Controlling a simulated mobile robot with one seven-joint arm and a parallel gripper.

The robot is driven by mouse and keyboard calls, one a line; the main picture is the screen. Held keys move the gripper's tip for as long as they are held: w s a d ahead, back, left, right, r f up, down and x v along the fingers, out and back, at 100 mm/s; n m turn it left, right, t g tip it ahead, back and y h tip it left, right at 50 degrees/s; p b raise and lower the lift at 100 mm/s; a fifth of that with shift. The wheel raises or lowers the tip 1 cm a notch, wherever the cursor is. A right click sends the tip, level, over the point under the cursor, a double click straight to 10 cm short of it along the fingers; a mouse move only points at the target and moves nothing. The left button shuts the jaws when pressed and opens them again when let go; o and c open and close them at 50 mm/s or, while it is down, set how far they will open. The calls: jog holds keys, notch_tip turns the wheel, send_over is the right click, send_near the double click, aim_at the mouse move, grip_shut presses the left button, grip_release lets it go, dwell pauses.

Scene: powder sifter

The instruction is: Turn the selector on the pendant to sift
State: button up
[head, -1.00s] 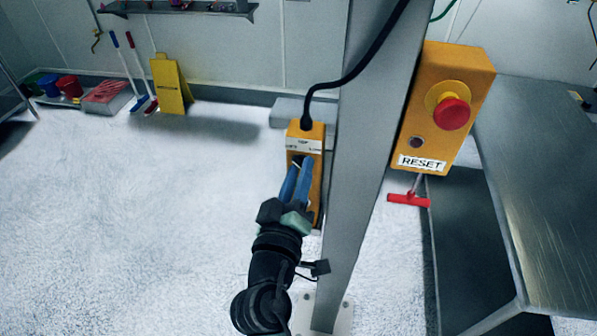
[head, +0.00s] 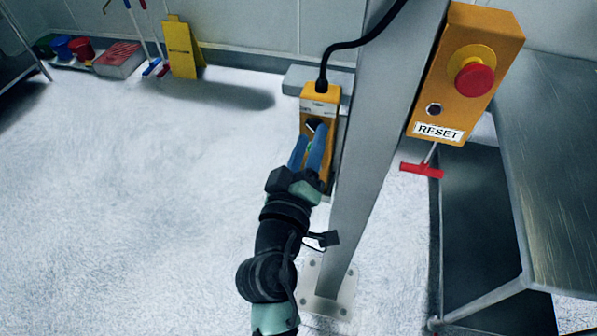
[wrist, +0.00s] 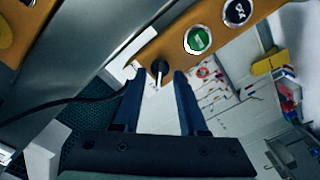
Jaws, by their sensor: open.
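The pendant (head: 319,105) is a yellow box with a black cable, hanging beside the grey post. Its selector (wrist: 160,68) is a black knob with a white pointer mark, at the end of a row of controls in the wrist view. A green button (wrist: 197,40) and a black button (wrist: 237,12) sit beside it. My gripper (wrist: 158,77) is open, with its two blue fingers either side of the selector; contact cannot be told. In the head view my gripper (head: 311,136) is at the pendant's face and partly covers it. The selector's label is not readable.
The grey post (head: 365,170) stands just right of the pendant. A yellow box (head: 462,75) with a red stop button and RESET label is mounted on it. A metal table (head: 560,190) is at the right. The floor at left is clear.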

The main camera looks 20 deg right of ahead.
jog(key=b+v, duration=0.4)
jog(key=v, duration=0.7)
jog(key=shift+s+a, duration=0.25)
jog(key=w+a+r+m+t+y, duration=0.2)
jog(key=w+r+t, duration=0.1)
jog(key=r, duration=0.8)
jog(key=w+a+r+m+t+y, duration=0.1)
jog(key=w+a+r+t+y, duration=0.15)
jog(key=r, duration=0.85)
jog(key=s+a+r+t+y, duration=0.2)
jog(key=s+r+t, duration=0.1)
jog(key=r, duration=0.5)
jog(key=s+a+r+t+y, duration=0.1)
jog(key=s+r+t+y, duration=0.2)
jog(key=r, duration=0.5)
jog(key=shift+a+r+n+t, duration=0.3)
jog(key=shift+a+r+t, duration=0.1)
jog(key=shift+t, duration=0.05)
jog(key=shift+y, duration=0.25)
